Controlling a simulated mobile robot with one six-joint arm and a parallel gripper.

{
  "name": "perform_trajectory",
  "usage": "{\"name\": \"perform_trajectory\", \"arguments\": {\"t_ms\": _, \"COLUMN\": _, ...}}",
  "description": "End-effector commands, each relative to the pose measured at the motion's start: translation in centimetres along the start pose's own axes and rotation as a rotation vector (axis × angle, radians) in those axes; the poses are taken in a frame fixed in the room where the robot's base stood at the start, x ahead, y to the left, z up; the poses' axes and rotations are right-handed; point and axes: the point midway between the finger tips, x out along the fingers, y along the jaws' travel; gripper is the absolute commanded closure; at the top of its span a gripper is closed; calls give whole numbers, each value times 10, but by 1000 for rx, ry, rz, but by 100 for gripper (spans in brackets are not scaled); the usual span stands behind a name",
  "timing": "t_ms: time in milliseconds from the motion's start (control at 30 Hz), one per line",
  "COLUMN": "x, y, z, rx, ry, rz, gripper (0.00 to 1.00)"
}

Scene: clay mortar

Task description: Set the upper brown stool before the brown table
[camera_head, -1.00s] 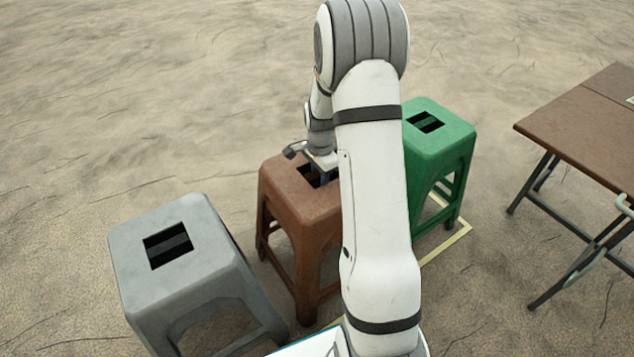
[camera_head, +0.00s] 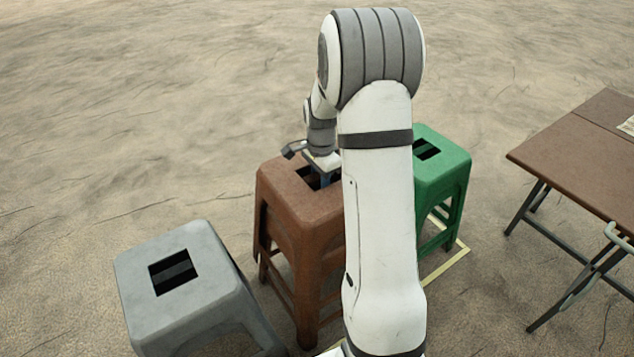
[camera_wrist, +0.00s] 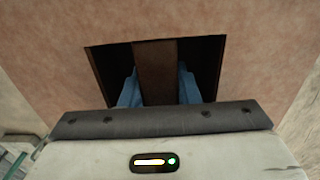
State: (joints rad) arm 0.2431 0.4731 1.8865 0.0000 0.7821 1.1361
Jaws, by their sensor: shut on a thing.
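The upper brown stool (camera_head: 284,200) is in the middle of the head view, partly hidden by my arm. Its seat has a square opening with a bar (camera_wrist: 155,65) across it. My gripper (camera_wrist: 159,88) reaches into this opening with one blue finger on each side of the bar, and is shut on it. The lower brown stool (camera_head: 304,304) shows as legs beneath; the upper stool stands raised above it, and I cannot tell whether they are fully apart. The brown table (camera_head: 570,160) is at the right, cut off by the frame edge.
A grey stool (camera_head: 205,318) stands at the front left. A green stool (camera_head: 445,185) stands right of the brown stools, partly behind my arm. Pale yellow markings (camera_head: 447,265) lie on the floor near it. Open sandy floor lies behind and between the stools and table.

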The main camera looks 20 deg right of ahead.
Motion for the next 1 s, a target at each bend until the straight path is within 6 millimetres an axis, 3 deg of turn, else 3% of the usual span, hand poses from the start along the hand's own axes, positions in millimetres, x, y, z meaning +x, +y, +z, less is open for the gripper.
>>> {"name": "perform_trajectory", "arguments": {"t_ms": 1000, "x": -105, "y": -1, "z": 0, "rx": 0, "ry": 1, "rz": -3, "gripper": 100}}
